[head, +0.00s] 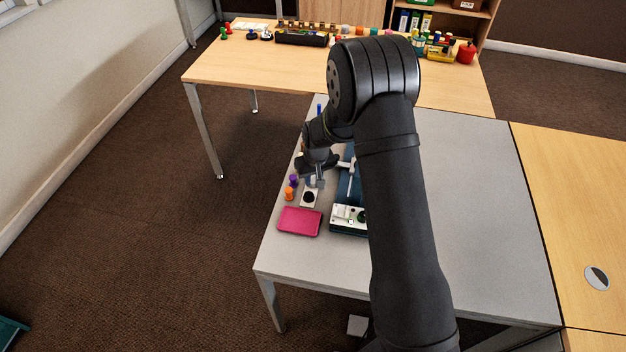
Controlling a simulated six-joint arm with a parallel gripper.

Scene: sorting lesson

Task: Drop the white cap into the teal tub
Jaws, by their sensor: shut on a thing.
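My gripper (316,178) is low over the left side of the grey table, just above and beside a small white block with a black round top (309,197). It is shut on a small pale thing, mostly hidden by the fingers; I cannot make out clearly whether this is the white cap. No other white cap is clear to see. A teal container (12,331), partly cut off, is on the floor at the bottom left corner. Dark teal shapes (349,186) also lie right of my gripper on the table, partly hidden behind my arm.
A pink tray (299,221) lies at the table's front left. An orange piece (289,194) and a purple piece (293,181) stand left of my gripper. A white-topped device (347,217) is close on the right. The wooden table (265,62) behind holds many small things.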

